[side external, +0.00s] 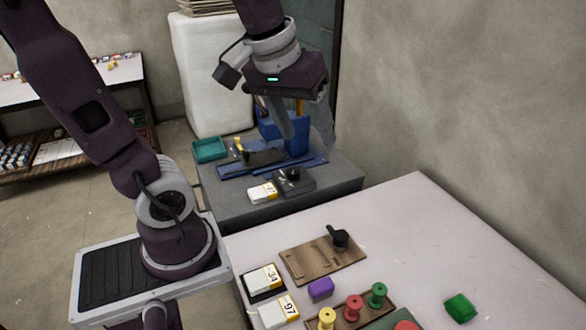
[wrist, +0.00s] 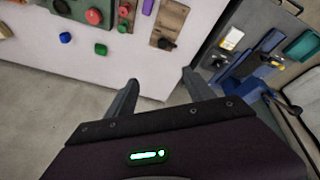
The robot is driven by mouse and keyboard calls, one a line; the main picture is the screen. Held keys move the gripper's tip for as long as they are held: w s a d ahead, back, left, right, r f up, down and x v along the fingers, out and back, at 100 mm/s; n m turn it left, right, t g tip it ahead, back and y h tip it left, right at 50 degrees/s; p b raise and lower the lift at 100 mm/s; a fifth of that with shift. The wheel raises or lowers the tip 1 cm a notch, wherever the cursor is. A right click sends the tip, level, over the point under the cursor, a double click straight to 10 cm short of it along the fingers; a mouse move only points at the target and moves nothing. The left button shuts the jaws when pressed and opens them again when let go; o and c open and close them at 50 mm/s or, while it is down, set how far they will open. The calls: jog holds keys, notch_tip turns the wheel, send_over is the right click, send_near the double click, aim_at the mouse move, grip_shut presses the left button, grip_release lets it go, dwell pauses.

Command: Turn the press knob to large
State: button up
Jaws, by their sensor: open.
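A tall blue press-like body (side external: 270,132) stands on a blue base (side external: 228,172) on the grey table, partly hidden behind my gripper (side external: 307,139). In front of it is a small dark box with a round black knob (side external: 293,174); I cannot read its setting or tell for sure that it is the press knob. A white and yellow card (side external: 262,192) lies beside the box. My gripper is open and empty, in the air above the grey table in the side view. In the wrist view my gripper (wrist: 160,76) points toward the white table's edge, with the blue body (wrist: 262,92) at right.
A teal tray (side external: 209,150) and a black-and-yellow tool (side external: 240,150) are on the grey table (side external: 335,185). The white table (side external: 430,225) carries a wooden board with a black knob (side external: 339,238), colored pegs, blocks and numbered cards. A wall stands at right.

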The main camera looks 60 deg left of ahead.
jog(key=w+a+f+n+g, duration=0.2)
jog(key=w+a+f+n, duration=0.4)
jog(key=w+a+n, duration=0.4)
jog(key=n+g, duration=0.2)
jog(key=n, duration=0.6)
send_over(294, 170)
jog(key=f, duration=1.5)
jog(key=shift+d+f, duration=0.3)
jog(key=shift+f, duration=0.1)
jog(key=shift+h, duration=0.3)
jog(key=f, duration=0.8)
jog(key=shift+s+a+f, duration=0.1)
jog(key=shift+a, duration=0.2)
grip_shut()
